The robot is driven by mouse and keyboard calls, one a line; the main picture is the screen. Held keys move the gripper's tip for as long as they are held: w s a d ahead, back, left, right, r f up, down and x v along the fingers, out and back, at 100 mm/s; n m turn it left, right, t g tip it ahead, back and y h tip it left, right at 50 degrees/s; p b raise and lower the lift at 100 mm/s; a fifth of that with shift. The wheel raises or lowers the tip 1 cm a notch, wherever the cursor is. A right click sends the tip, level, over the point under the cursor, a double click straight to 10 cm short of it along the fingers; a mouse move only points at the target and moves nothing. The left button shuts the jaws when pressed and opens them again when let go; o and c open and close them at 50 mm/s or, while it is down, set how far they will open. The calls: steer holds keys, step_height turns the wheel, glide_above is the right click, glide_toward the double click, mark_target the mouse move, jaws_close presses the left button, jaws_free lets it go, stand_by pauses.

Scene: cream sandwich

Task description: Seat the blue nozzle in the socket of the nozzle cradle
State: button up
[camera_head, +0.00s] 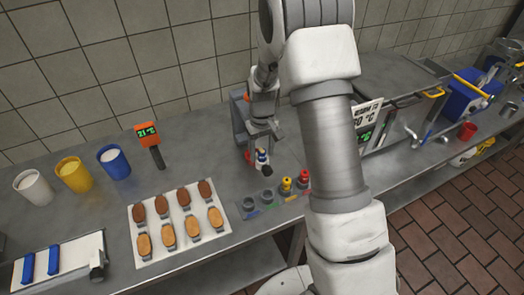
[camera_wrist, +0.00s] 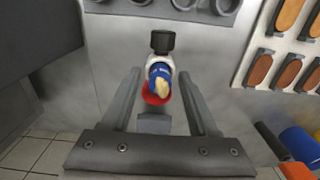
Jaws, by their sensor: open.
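A small upright item with a blue labelled body (camera_wrist: 159,72), a cream-coloured tip, a white collar and a red ring stands between my fingers in the wrist view. It seems to carry the blue nozzle, but I cannot tell the parts apart. It also shows in the head view (camera_head: 262,157). My gripper (camera_wrist: 160,88) is open around it, with a gap on each side. In the head view my gripper (camera_head: 264,143) is behind the nozzle cradle (camera_head: 240,210). The cradle's two left sockets look empty; a yellow nozzle (camera_head: 286,185) and a red nozzle (camera_head: 303,179) stand at its right.
A white tray (camera_head: 137,255) of brown and tan biscuits lies left of the cradle. A boxy machine (camera_head: 378,135) is at right. Bare counter lies between display and gripper.

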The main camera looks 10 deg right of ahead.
mark_target(262, 151)
steer(key=shift+r, duration=0.15)
step_height(262, 151, up, 12)
steer(key=s+r+m+t, duration=0.1)
steer(key=s+r+t, duration=0.2)
steer(key=s+r, duration=0.85)
steer(key=s+r+m+t, duration=0.1)
steer(key=s+r+t, duration=0.1)
steer(key=s, duration=1.2)
steer(key=shift+r+t, duration=0.3)
steer(key=shift+r, duration=0.4)
steer(key=shift+w, duration=0.1)
steer(key=shift+c, duration=0.2)
